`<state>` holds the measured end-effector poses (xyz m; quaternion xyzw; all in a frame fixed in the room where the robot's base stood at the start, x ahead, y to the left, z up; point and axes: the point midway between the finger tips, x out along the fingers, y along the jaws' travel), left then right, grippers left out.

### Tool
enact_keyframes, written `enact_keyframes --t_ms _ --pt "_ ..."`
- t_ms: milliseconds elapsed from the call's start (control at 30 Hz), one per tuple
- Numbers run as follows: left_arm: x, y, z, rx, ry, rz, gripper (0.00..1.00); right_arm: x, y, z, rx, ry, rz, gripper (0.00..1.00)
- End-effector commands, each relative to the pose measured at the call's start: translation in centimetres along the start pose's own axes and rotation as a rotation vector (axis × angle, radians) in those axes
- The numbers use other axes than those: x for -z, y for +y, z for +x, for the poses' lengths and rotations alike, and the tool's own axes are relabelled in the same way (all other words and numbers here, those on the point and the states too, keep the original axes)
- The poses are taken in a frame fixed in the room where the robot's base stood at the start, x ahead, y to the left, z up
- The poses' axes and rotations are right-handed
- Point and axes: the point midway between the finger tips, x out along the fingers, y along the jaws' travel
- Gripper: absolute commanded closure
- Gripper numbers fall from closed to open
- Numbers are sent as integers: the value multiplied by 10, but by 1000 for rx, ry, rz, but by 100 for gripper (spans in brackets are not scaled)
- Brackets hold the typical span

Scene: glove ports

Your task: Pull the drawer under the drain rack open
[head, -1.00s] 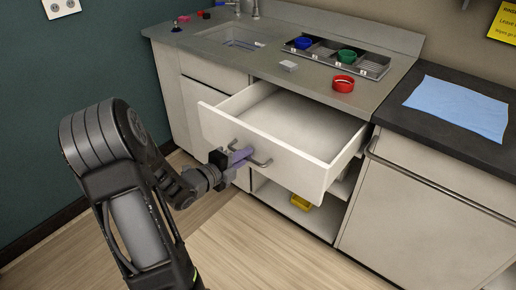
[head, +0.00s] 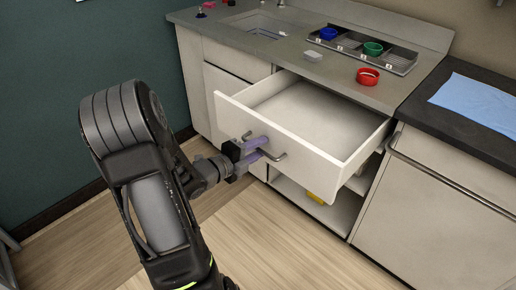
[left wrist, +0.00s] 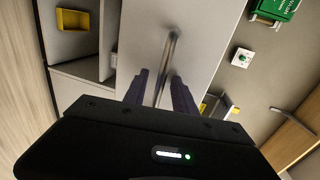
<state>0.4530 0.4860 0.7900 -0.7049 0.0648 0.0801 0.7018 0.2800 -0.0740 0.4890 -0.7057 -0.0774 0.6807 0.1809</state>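The drawer (head: 290,132) under the drain rack stands well out from the white cabinet, and its inside looks empty. Its bar handle (head: 277,157) is on the front panel. My left gripper (head: 262,147) is at the handle, its two purple fingers spread apart. In the left wrist view the handle bar (left wrist: 168,55) runs between the fingers (left wrist: 160,90), with gaps showing beside it. The drain rack (head: 399,60) sits on the counter above, with a blue bowl (head: 328,33) and a green bowl (head: 373,48) in it. My right gripper is not in view.
A red bowl (head: 368,77) and a small white block (head: 313,56) stand on the counter, near a sink (head: 258,27). A blue cloth (head: 478,100) lies on the dark counter at right. Below the drawer is an open shelf (head: 335,212). The wooden floor in front is clear.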

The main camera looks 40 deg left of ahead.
Motion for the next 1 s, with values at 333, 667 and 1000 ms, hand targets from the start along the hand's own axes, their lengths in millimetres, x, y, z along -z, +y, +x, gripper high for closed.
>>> enact_keyframes --t_ms 333,667,1000 --pt "-1 0 -20 -1 -3 1 67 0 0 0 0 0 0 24" --pt "-1 0 -71 0 -3 0 67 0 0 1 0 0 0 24" --pt "0 0 -78 0 0 0 67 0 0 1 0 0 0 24"
